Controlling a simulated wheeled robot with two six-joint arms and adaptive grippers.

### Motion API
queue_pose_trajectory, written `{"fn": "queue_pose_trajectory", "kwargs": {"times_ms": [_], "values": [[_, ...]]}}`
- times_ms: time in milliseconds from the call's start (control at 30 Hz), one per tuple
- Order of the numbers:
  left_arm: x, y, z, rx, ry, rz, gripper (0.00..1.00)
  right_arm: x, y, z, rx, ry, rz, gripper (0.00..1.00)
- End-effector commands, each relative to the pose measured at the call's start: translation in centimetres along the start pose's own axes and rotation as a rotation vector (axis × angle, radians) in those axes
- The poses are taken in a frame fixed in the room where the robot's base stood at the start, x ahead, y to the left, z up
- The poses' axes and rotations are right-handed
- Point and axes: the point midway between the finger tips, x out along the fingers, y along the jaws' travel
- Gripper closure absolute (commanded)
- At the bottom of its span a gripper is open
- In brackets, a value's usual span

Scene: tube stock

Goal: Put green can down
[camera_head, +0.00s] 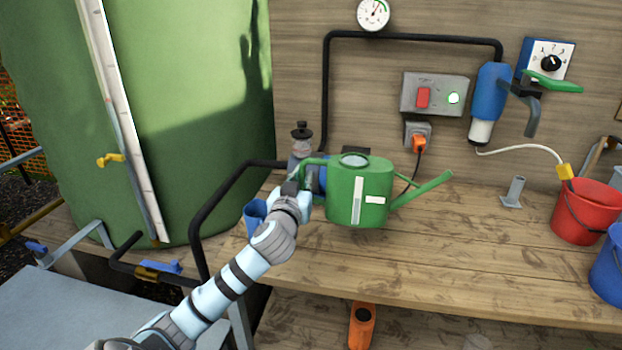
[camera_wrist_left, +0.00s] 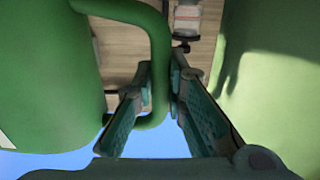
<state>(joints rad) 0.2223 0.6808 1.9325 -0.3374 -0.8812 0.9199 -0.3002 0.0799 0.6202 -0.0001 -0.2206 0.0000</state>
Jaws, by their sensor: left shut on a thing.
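The green watering can (camera_head: 357,195) is upright at the wooden bench, its spout pointing right. I cannot tell whether its base touches the bench top. My left gripper (camera_head: 303,184) is at the can's left side, shut on its handle. In the left wrist view the two fingers (camera_wrist_left: 158,105) lie on either side of the green handle (camera_wrist_left: 160,50), and the can body (camera_wrist_left: 50,75) fills the left. My right gripper is not in view.
The wooden bench (camera_head: 450,235) is clear right of the can up to a small grey stand (camera_head: 514,192). A red bucket (camera_head: 583,212) and a blue bucket (camera_head: 608,268) stand at the right. A large green tank (camera_head: 170,120) and black pipe (camera_head: 215,215) are at left.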

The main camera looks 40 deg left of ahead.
Motion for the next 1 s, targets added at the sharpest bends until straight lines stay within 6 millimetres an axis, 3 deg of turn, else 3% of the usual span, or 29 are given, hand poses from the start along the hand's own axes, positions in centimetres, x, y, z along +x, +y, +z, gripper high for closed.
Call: {"fn": "queue_pose_trajectory", "kwargs": {"times_ms": [33, 200, 367, 600, 800, 833, 900, 1000], "values": [[0.0, 0.1, 2.2, -0.003, 0.000, 0.002, 1.00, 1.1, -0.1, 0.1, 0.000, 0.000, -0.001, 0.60], [0.0, 0.1, 6.3, -0.004, 0.003, 0.004, 1.00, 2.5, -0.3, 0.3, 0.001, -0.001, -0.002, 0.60], [0.0, 0.0, 7.8, -0.004, 0.005, 0.004, 1.00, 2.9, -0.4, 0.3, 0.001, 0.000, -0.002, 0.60], [0.0, 0.0, 11.6, -0.004, 0.004, 0.005, 1.00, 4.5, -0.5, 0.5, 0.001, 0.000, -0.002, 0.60], [0.0, 0.0, 11.6, -0.004, 0.005, 0.005, 1.00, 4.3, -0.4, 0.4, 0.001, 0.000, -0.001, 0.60], [0.0, -0.1, 11.8, 0.000, 0.000, 0.002, 0.85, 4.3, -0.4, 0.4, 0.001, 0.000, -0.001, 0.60], [0.0, -0.1, 11.8, 0.000, 0.000, 0.002, 0.74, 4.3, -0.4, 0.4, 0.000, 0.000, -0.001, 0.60], [0.0, -0.1, 11.8, 0.000, 0.000, 0.002, 0.68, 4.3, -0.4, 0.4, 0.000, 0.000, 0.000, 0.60]]}}
